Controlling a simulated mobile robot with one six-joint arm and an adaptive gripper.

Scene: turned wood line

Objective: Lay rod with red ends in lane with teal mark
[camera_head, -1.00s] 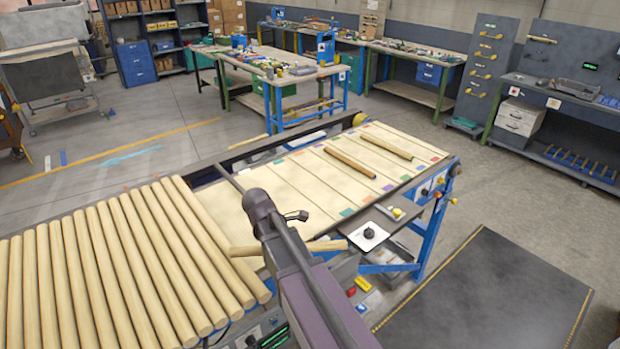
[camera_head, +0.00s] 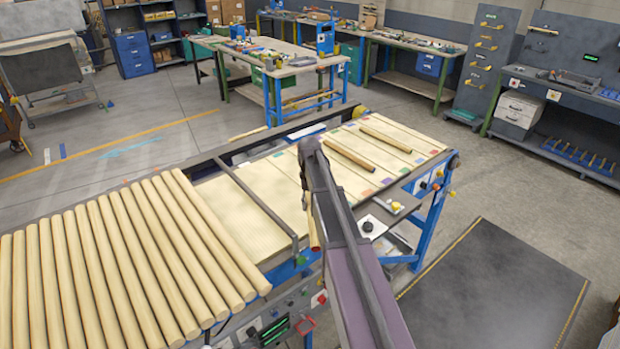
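A pale wood rod (camera_head: 313,232) shows as a short strip at the left side of my arm, roughly along the lanes. The lane table (camera_head: 270,180) is pale, split by thin lines, with small coloured marks at the lane ends. The teal mark at the near edge is hidden behind my arm.
Many plain rods (camera_head: 110,250) lie side by side at left. A dark bar (camera_head: 258,203) crosses between them and the lanes. A black knob plate (camera_head: 368,226) sits at the near edge.

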